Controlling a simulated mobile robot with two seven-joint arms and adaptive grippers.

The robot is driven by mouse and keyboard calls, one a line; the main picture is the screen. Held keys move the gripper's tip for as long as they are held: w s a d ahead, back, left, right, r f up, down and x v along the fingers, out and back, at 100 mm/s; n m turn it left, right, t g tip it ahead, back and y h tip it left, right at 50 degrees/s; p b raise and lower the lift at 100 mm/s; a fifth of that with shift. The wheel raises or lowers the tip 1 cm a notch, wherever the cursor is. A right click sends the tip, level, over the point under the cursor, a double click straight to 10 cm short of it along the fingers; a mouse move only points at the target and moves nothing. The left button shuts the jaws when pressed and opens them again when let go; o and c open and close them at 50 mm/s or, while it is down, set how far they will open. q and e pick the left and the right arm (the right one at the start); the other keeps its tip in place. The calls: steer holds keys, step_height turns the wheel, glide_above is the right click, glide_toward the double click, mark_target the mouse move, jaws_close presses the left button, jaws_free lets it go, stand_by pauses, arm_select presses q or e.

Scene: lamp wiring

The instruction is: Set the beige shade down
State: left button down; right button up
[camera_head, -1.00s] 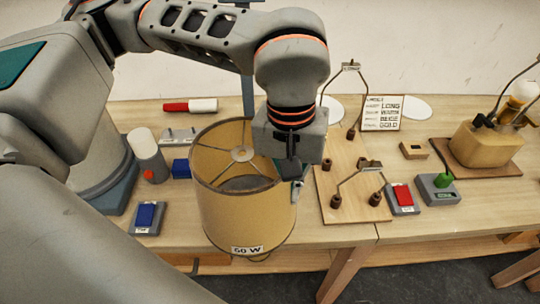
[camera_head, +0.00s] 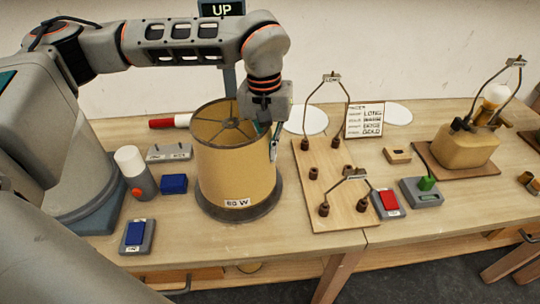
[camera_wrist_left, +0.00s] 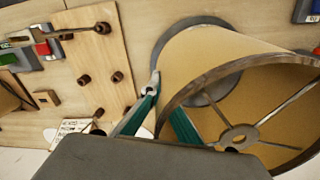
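The beige shade (camera_head: 236,180) stands upright with its open, spoked top up and a "60 W" label on its front. Its lower end is at a dark round disc (camera_head: 273,203) on the table; I cannot tell whether it fully rests there. My left gripper (camera_head: 268,128) is at the right side of the shade's upper rim. In the left wrist view, the green fingers of my left gripper (camera_wrist_left: 165,108) straddle the wall of the shade (camera_wrist_left: 215,65), one outside and one inside, and look closed on it. My right gripper is out of view.
Right of the shade is a wooden board (camera_head: 335,190) with wire frames and dark sockets. A lamp base (camera_head: 465,148) stands far right.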

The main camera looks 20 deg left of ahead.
arm_select(q)
steer(key=shift+f, duration=0.95)
steer(key=shift+f, duration=0.1)
steer(key=c, duration=2.3)
jaws_free()
steer(key=r, duration=0.7)
steer(key=r+p, duration=0.1)
steer(key=r, duration=0.3)
steer(key=shift+a+r, duration=0.2)
steer(key=shift+a, duration=0.1)
steer(key=shift+s+r, duration=0.1)
steer(key=shift+r, duration=0.35)
